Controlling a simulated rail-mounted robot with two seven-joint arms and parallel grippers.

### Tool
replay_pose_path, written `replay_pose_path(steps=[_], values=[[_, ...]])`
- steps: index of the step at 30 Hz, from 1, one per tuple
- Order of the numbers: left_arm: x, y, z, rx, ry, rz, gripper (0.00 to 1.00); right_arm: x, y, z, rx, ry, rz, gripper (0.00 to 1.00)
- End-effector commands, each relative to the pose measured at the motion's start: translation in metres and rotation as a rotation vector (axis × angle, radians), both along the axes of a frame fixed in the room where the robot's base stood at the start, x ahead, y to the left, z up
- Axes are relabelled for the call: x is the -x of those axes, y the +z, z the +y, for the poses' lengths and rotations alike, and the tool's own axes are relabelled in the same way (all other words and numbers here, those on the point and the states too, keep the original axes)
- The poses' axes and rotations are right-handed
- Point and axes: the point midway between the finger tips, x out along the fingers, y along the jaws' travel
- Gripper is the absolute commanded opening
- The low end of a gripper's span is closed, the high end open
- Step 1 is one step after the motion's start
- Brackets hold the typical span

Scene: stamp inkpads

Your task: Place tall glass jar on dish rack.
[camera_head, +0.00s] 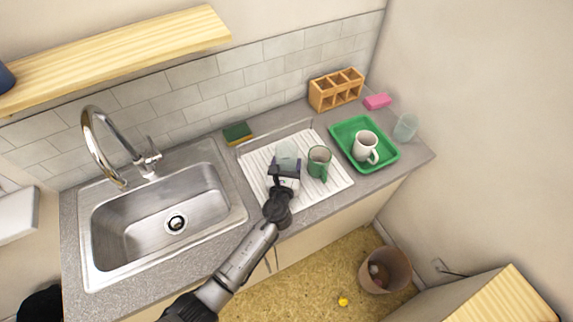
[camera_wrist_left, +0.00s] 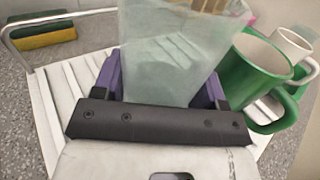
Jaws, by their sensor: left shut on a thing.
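A tall translucent glass jar (camera_head: 287,153) is between the fingers of my left gripper (camera_head: 285,172), over the white ribbed dish rack (camera_head: 327,190). The left wrist view shows the jar (camera_wrist_left: 180,45) close up between the purple finger pads of the shut gripper (camera_wrist_left: 165,88), with the rack's slats (camera_wrist_left: 45,125) around it. I cannot tell whether the jar's base touches the rack; the gripper hides its lower part. My right gripper is not in view.
A green mug (camera_head: 319,160) stands on the rack close to the jar's right. A green tray (camera_head: 343,135) holds a white mug (camera_head: 365,147). Another clear glass (camera_head: 405,127) stands beyond it. A sponge (camera_head: 238,133) lies behind the rack; the sink (camera_head: 160,215) is left.

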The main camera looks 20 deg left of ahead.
Motion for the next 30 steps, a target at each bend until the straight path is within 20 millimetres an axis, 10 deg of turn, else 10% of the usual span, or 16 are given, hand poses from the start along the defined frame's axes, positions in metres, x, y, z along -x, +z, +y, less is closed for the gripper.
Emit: replay_pose_path(steps=[9,10,18,30], values=[[0.000,-0.003,0.000,0.000,0.000,-0.002,0.27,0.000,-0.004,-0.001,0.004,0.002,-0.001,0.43],[0.000,-0.004,0.000,0.000,0.000,0.000,0.67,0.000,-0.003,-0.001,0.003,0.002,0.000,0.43],[0.000,-0.003,0.000,0.000,0.000,0.000,0.91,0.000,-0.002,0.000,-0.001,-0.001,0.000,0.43],[0.010,0.001,-0.002,-0.001,0.000,0.001,0.91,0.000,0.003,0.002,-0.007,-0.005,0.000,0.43]])
